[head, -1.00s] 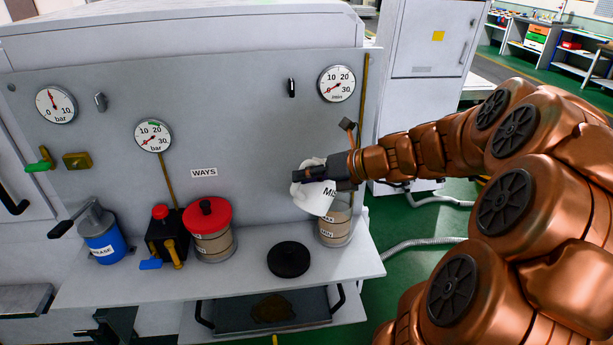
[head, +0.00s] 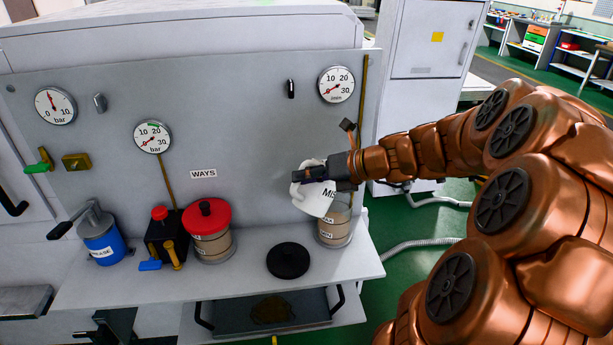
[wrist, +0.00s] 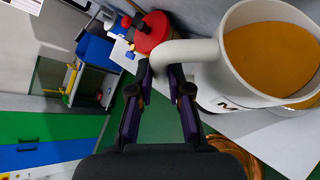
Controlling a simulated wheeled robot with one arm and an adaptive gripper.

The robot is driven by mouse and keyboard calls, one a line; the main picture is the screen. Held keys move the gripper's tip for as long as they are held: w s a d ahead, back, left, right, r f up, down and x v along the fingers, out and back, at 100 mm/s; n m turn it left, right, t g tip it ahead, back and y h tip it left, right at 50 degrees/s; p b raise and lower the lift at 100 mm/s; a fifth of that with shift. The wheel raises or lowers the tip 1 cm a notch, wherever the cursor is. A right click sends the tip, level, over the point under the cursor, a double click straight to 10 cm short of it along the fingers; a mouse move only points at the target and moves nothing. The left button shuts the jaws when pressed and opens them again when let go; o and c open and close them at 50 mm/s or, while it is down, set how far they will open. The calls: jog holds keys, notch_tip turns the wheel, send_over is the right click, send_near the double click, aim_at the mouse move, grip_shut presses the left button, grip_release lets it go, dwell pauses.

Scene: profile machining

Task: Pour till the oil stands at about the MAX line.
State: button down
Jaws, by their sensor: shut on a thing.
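My gripper (head: 311,174) is shut on the handle of a white jug (head: 312,200) marked "MIS…", the rest of the word being cut off. The jug is tilted over an open glass reservoir (head: 335,228) at the right end of the shelf. In the wrist view the jug (wrist: 190,55) holds amber oil (wrist: 272,58). The jug covers much of the reservoir, including its upper marks. I cannot make out the oil level against a MAX line, nor a stream of oil.
A black round lid (head: 288,261) lies on the shelf (head: 235,275) left of the reservoir. A red-capped reservoir (head: 212,243), a black pump unit (head: 168,238) and a blue grease pot (head: 100,240) stand further left. Gauges sit on the panel; a tray (head: 265,312) is below.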

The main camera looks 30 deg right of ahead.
jog(key=shift+w+d+r+m+y, duration=0.15)
jog(key=shift+d+r+m+y, duration=0.25)
jog(key=shift+d+m+y, duration=0.25)
dwell(2.9)
jog(key=shift+w+d+r+m+y, duration=0.15)
jog(key=shift+w+d+m+y, duration=0.05)
jog(key=shift+d+m+y, duration=0.55)
dwell(3.7)
